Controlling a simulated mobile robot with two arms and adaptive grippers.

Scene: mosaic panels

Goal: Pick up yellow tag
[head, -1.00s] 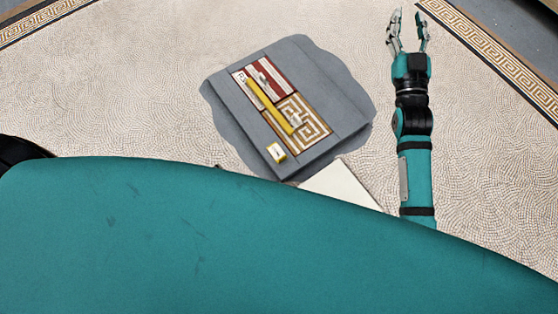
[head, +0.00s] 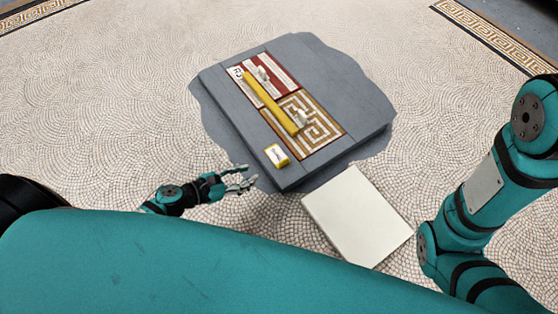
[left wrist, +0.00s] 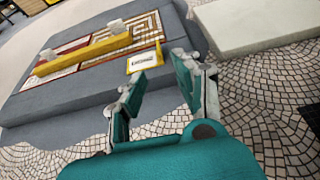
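The yellow tag (head: 277,155) is a small yellow piece with a white label, lying on the lower left part of the grey slab (head: 350,90). It also shows in the left wrist view (left wrist: 145,61), just beyond the fingers. My left gripper (head: 248,178) is open and empty, below and left of the tag and apart from it, near the slab's front corner. Its open fingers show in the left wrist view (left wrist: 158,70). My right arm is at the right, with its gripper out of view.
A yellow bar (head: 270,103) with pale pieces at its ends lies across a red-and-white panel (head: 283,77) and a gold maze-patterned panel (head: 320,125). A white block (head: 357,215) sits right of my left gripper. The mosaic floor (head: 110,110) at left is clear.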

